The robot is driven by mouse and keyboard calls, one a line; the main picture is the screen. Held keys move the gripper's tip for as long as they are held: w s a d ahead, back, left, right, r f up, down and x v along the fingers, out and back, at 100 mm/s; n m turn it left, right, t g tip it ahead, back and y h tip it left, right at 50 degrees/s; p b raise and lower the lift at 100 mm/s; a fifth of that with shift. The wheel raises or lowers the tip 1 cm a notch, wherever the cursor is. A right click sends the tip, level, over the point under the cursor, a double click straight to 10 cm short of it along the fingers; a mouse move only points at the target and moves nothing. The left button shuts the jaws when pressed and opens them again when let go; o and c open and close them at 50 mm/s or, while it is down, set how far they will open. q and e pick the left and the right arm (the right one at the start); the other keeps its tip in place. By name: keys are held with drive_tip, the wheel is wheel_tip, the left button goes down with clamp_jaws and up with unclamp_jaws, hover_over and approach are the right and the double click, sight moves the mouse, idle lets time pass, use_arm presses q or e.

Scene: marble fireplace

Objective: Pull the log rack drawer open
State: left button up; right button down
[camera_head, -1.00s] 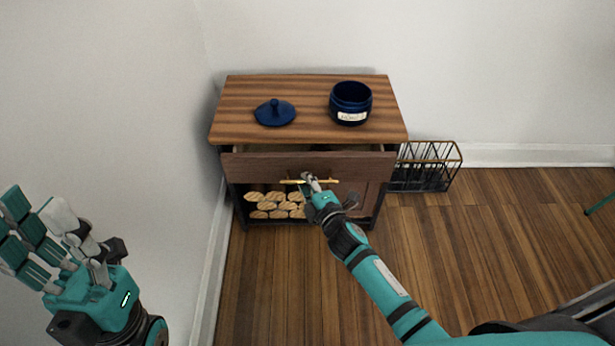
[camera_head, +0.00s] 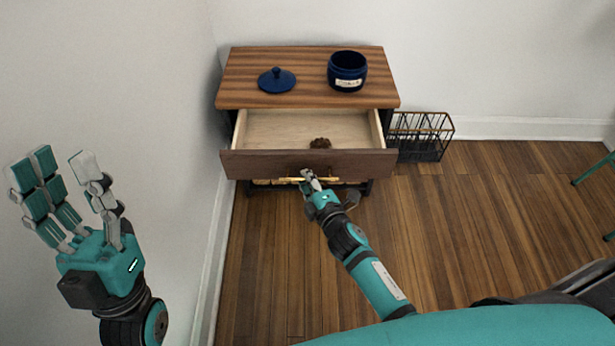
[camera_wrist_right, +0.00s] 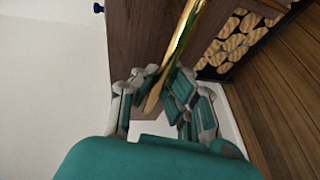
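The log rack (camera_head: 240,82) is a wooden cabinet against the wall. Its drawer (camera_head: 250,164) stands well open, showing a pale interior with a small brown item (camera_head: 320,143) inside. A brass bar handle (camera_head: 290,180) runs across the drawer front; it also shows in the right wrist view (camera_wrist_right: 188,30). My right gripper (camera_head: 308,180) is at the handle, with its fingers closed around the bar; in the right wrist view its fingers (camera_wrist_right: 160,88) lie on both sides of it. My left gripper (camera_head: 70,170) is open and empty at the left, away from the rack.
A blue jar (camera_head: 347,72) and its blue lid (camera_head: 277,80) sit on the rack top. Logs (camera_wrist_right: 238,42) lie below the drawer. A black wire basket (camera_head: 420,135) stands right of the rack. Wooden floor (camera_head: 470,220) is free in front; a wall is at left.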

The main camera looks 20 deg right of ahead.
drive_tip(key=shift+r, duration=0.1)
drive_tip(key=c, duration=1.4)
unclamp_jaws()
drive_tip(key=shift+s, duration=0.1)
drive_tip(key=v, duration=1.1)
drive_tip(key=shift+s, duration=0.4)
